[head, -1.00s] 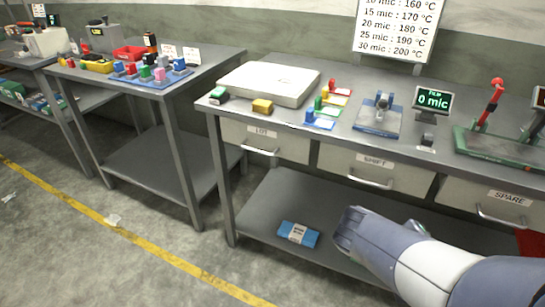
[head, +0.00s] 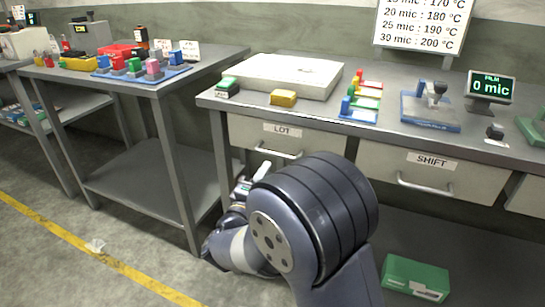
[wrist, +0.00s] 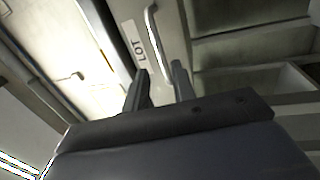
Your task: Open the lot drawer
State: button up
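The lot drawer (head: 245,131) is a pale front under the grey bench top, labelled LOT, and looks shut in the head view. Its bar handle (head: 265,150) is partly hidden behind my arm. In the wrist view the LOT drawer (wrist: 131,38) and its pale handle (wrist: 151,22) lie just ahead of my fingers. My gripper (wrist: 160,72) is open, its two dark fingers apart, with the handle's near end about in line with the gap. I cannot tell whether they touch it. In the head view my gripper (head: 258,172) is small, below the handle.
The shift drawer (head: 470,180) is to the right, shut. The bench top holds a white slab (head: 285,75), a yellow block (head: 283,98) and a film gauge display (head: 491,87). A green box (head: 415,277) lies on the lower shelf. Another table (head: 125,85) stands left, with a gap between.

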aim_at(277, 153)
jog(key=x, duration=0.8)
jog(key=shift+f+b, duration=0.1)
jog(key=shift+b, duration=0.25)
grip_shut()
